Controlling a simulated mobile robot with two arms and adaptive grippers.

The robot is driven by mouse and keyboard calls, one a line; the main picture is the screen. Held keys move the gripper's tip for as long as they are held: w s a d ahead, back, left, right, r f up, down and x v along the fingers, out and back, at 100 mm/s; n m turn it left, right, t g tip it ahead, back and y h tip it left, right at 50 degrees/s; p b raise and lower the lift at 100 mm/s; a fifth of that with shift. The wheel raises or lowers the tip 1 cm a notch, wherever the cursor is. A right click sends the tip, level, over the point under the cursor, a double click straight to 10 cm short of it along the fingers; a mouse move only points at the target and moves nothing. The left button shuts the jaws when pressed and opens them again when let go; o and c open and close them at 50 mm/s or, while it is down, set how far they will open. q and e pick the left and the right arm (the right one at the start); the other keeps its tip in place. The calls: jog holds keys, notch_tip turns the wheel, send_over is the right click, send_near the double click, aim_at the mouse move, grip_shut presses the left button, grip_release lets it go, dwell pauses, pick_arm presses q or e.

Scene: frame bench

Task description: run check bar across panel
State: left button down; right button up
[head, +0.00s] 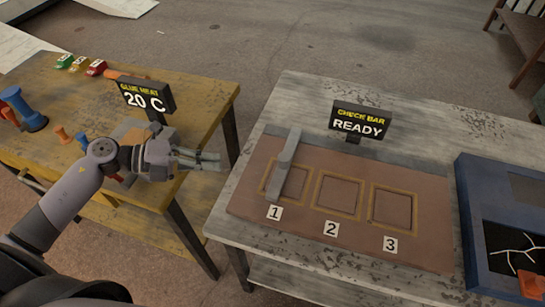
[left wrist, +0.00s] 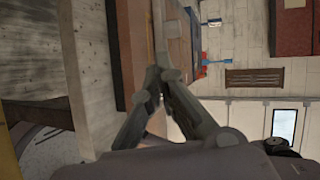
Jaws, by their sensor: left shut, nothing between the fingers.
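The check bar (head: 287,165), a grey bar, lies across the left part of the brown panel (head: 310,231), over the square marked 1 (head: 274,212). The squares marked 2 (head: 337,196) and 3 (head: 391,208) are uncovered. The sign (head: 359,122) behind the panel reads "CHECK BAR READY". My left gripper (head: 212,160) is shut and empty, in the gap between the two tables, left of the bar and apart from it. Its closed fingers also show in the left wrist view (left wrist: 155,76). My right gripper is out of view.
A wooden table (head: 205,91) at left holds a "GLUE HEAT 20 C" sign (head: 147,97), blue and orange items and small coloured blocks. A blue case (head: 475,200) with an orange piece (head: 531,284) stands right of the panel on the grey table (head: 300,93).

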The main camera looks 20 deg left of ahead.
pick_arm(q)
jog(key=p, duration=0.2)
send_near(281, 166)
jog(key=shift+w+f, duration=0.1)
jog(key=shift+f, duration=0.6)
jog(key=x, duration=0.2)
jog(key=p+x, duration=0.1)
jog(key=x, duration=0.1)
jog(key=shift+d+r, duration=0.2)
jog(key=shift+r, duration=0.2)
jog(key=shift+x, duration=0.75)
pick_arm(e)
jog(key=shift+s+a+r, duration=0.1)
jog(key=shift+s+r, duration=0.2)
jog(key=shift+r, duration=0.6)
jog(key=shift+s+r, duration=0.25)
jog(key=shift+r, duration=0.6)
pick_arm(q)
jog(key=shift+r, duration=0.1)
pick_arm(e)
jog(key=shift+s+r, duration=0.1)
